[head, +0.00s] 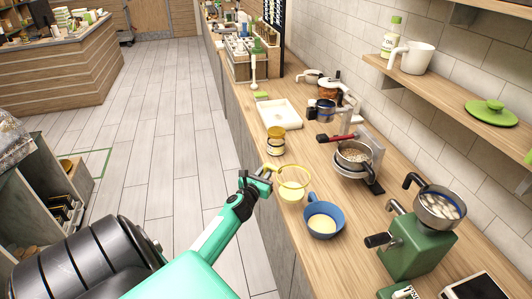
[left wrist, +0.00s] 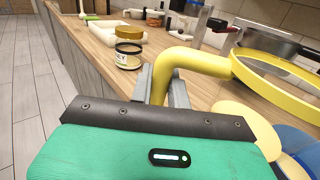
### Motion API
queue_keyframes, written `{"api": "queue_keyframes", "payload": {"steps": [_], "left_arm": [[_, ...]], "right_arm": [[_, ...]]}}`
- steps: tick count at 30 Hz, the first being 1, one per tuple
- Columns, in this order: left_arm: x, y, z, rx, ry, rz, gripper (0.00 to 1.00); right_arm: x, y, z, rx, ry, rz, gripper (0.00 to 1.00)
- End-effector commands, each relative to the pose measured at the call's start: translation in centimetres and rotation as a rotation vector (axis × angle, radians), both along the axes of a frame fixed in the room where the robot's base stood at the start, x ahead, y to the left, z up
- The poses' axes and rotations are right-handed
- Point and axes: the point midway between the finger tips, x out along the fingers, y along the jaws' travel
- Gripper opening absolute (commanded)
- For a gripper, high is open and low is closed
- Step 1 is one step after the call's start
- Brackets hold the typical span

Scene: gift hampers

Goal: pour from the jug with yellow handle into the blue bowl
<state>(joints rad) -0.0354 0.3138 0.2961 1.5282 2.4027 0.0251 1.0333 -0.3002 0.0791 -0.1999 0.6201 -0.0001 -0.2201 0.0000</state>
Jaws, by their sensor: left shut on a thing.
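The jug with yellow handle (head: 304,187) has a yellow rim, a see-through body and pale yellow contents low inside. It is over the counter's front edge; I cannot tell whether it touches the counter. My left gripper (head: 264,179) is shut on its handle, which also shows in the left wrist view (left wrist: 190,59). The blue bowl (head: 325,236) stands on the counter just beyond the jug to the lower right, with pale yellow stuff inside. Part of it shows in the left wrist view (left wrist: 308,138). My right gripper is in neither view.
A jar with a mustard-coloured lid (head: 275,147) stands behind the jug, with a white tray (head: 279,115) farther back. A scale with a metal bowl (head: 353,163) is to the right. A green grinder (head: 415,246) stands at lower right. Bare counter lies right of the blue bowl.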

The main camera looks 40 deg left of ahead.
Motion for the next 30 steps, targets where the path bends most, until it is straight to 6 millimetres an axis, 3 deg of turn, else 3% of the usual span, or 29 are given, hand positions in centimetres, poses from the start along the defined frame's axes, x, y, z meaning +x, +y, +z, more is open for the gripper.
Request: {"api": "queue_keyframes", "payload": {"steps": [15,30], "left_arm": [[0.0,0.0,5.0,0.001,-0.002,0.0,0.0],[0.0,0.0,4.9,0.001,-0.002,0.0,0.0]], "right_arm": [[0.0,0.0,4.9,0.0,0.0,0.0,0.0],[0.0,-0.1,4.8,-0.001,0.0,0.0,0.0]]}}
